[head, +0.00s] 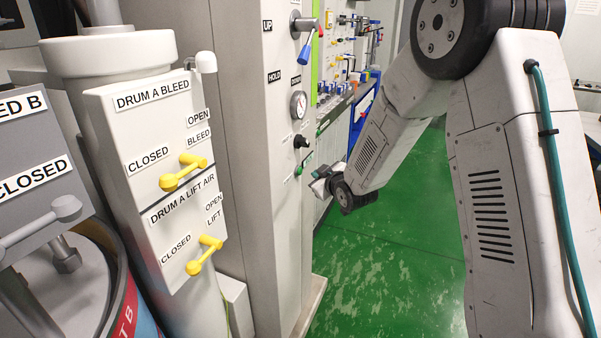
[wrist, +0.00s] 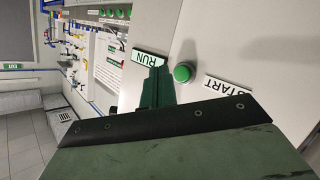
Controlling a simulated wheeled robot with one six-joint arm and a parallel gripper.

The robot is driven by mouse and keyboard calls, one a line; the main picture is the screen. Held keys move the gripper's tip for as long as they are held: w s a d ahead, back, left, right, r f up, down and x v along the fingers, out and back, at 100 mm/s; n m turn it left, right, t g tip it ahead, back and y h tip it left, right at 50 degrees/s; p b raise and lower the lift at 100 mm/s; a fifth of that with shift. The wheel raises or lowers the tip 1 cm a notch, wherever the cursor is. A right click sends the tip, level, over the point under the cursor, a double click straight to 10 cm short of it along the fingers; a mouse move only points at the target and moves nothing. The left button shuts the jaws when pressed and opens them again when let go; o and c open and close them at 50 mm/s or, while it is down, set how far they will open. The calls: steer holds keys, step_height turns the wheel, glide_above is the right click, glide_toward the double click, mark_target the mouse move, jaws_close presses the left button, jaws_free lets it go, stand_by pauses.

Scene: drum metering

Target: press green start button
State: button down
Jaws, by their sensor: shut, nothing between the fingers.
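The green start button (wrist: 184,72) is a round, domed button on a pale panel in the wrist view. A START label (wrist: 228,92) lies to its right and a RUN label (wrist: 150,58) to its left. In the head view a small green button (head: 298,170) shows low on the grey column's side face. My gripper (wrist: 158,72) is shut and empty. Its fingertips appear just left of the button in the wrist view, overlapping the RUN label's lower edge; I cannot tell whether they touch the panel. In the head view my gripper (head: 320,184) is beside the column, partly hidden by my wrist.
Yellow valve handles (head: 184,172) are at left. The green floor (head: 380,260) is clear.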

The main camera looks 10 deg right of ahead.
steer(key=s+d, duration=0.2)
steer(key=shift+d, duration=0.3)
stand_by(0.5)
steer(key=s+d+f+m+g+h, duration=0.2)
steer(key=s+f+g, duration=0.3)
steer(key=s+f, duration=0.15)
steer(key=s+d+r+m+g+h, duration=0.1)
steer(key=s+d+m+g, duration=0.15)
steer(key=s, duration=0.45)
steer(key=s+a+r+m+g, duration=0.1)
steer(key=s+r, duration=0.5)
steer(key=s, duration=0.5)
steer(key=s+r+m+g, duration=0.1)
steer(key=s+r+g, duration=0.1)
steer(key=s+r, duration=0.5)
steer(key=s+a+r+m+g, duration=0.1)
steer(key=s+r, duration=0.5)
steer(key=s, duration=0.9)
steer(key=shift+a+r+g, duration=0.2)
steer(key=shift+a+g, duration=0.15)
steer(key=shift+g, duration=0.4)
